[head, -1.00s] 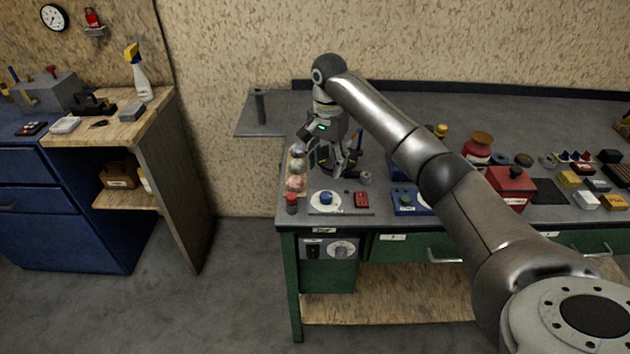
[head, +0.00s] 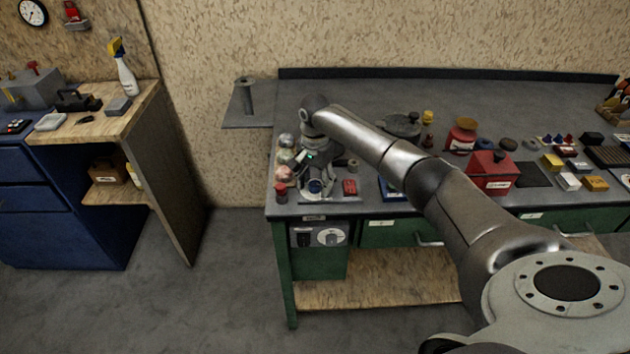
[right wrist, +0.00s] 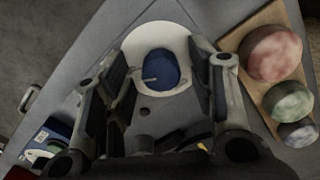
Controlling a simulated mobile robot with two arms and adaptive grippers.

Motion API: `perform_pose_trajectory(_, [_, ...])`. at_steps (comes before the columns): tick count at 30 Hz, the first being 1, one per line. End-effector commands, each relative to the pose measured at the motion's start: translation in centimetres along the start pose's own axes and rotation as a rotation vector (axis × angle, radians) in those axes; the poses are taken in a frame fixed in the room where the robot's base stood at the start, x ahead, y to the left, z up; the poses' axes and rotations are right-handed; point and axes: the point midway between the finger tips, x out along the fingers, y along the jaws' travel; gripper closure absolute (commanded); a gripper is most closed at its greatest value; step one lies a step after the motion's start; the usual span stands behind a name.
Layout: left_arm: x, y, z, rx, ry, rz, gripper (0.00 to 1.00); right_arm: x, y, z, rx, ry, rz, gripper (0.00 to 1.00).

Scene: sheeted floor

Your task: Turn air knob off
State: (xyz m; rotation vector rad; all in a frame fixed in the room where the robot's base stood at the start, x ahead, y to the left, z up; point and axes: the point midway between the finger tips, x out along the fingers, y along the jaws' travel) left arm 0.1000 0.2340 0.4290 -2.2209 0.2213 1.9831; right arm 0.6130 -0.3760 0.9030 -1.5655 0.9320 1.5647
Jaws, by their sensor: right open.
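A blue knob (right wrist: 158,70) sits on a round white disc (right wrist: 178,38) fixed to a grey plate on the bench top. In the head view the knob (head: 315,187) is partly covered by my right gripper (head: 316,180). My right gripper (right wrist: 163,82) is open above the knob, with one finger on each side of it. The knob shows between the fingers; I cannot tell whether they touch it. No label reading "air" is legible. A second control, a white dial (head: 331,237), is on the green front panel under the bench edge. My left gripper is not in view.
A wooden strip with coloured balls (right wrist: 275,52) lies close beside the right gripper. A red box (head: 490,173) is farther right. The floor left of the bench is clear.

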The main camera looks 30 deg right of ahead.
Motion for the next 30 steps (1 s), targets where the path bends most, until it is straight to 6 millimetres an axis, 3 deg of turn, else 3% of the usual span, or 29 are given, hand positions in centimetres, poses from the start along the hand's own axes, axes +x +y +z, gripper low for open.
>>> perform_pose_trajectory(3, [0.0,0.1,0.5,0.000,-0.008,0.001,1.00,0.0,0.0,0.0,0.000,0.000,0.000,0.50])
perform_pose_trajectory(14, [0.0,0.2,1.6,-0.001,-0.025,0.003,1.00,0.0,0.0,0.0,0.000,0.000,0.000,0.96])
perform_pose_trajectory(23, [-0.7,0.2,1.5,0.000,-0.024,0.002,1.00,-0.2,0.0,0.0,-0.039,-0.001,0.001,0.96])
perform_pose_trajectory(30, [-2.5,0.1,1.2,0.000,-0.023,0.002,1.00,-0.4,0.0,0.1,-0.176,-0.002,0.002,0.96])
